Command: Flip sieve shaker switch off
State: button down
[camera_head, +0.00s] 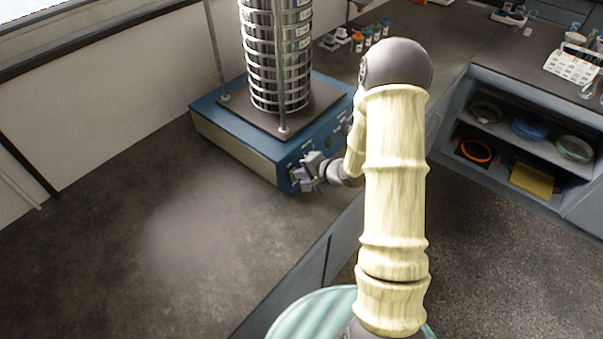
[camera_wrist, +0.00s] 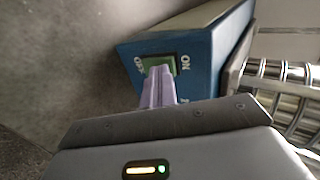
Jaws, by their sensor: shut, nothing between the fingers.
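The sieve shaker has a blue base (camera_head: 238,140) on the bench, with a tall stack of metal sieves (camera_head: 277,55) on top. In the wrist view its blue front panel (camera_wrist: 198,75) carries a green switch (camera_wrist: 172,59) between the labels "OFF" and "ON". My gripper (camera_head: 298,178) is at the lower front corner of the base. In the wrist view its shut, empty purple fingertips (camera_wrist: 160,72) are at the switch and cover part of it. I cannot tell whether they touch it, or which way the switch is tipped. In the head view the gripper hides the switch.
The bench top (camera_head: 160,215) is clear to the left of and in front of the shaker. Open shelves (camera_head: 520,135) with coloured round items stand at the right. A wall runs along the left.

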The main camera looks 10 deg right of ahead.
dwell(0.3)
jog(key=s+f+p+v, duration=0.1)
jog(key=f+p+v, duration=0.1)
jog(key=v, duration=1.2)
jog(key=shift+d+p, duration=0.35)
jog(key=shift+p, duration=0.25)
